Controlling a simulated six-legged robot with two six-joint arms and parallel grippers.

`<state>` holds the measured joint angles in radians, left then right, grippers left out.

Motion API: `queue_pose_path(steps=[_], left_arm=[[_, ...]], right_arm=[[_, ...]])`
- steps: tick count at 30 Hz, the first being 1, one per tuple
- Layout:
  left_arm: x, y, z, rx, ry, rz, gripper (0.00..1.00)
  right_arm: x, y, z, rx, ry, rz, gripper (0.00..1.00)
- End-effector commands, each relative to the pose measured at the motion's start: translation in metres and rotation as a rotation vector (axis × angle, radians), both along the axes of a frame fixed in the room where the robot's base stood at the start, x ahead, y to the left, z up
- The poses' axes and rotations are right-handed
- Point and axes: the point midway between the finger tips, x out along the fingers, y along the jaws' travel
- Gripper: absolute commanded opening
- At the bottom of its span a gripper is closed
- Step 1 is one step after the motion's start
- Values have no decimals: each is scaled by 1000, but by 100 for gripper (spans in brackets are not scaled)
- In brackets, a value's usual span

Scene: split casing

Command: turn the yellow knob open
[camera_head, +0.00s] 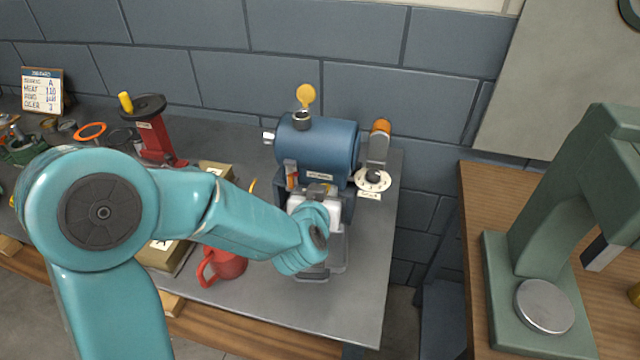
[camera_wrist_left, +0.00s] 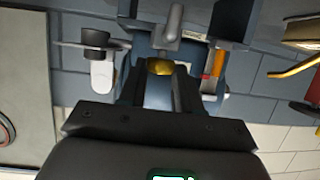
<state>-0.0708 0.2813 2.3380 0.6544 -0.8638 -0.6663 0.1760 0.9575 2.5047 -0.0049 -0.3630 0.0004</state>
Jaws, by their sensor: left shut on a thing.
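The blue machine (camera_head: 318,148) stands on the grey bench against the wall. In the left wrist view the yellow knob (camera_wrist_left: 160,66) sits on the machine's front, between the two dark fingers of my left gripper (camera_wrist_left: 160,80). The gripper is shut on the knob. How far the knob is turned cannot be told. My right gripper is in neither view.
A red mug (camera_head: 226,266) stands close under my left forearm. A red grinder-like device (camera_head: 153,138) stands at left. A green press (camera_head: 550,210) stands on the wooden table at right.

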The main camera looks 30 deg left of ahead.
Motion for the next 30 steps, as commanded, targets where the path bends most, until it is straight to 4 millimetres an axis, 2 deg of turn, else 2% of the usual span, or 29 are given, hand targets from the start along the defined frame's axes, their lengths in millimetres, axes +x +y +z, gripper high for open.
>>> queue_pose_path(steps=[1, 3, 30], left_arm=[[1, -4, 5, 2, 3, 38, 3], [2, -6, 4, 3, 3, 106, 3], [18, -17, 3, 0, -4, 971, 3]], right_arm=[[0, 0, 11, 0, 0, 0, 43], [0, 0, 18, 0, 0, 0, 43], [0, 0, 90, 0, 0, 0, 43]])
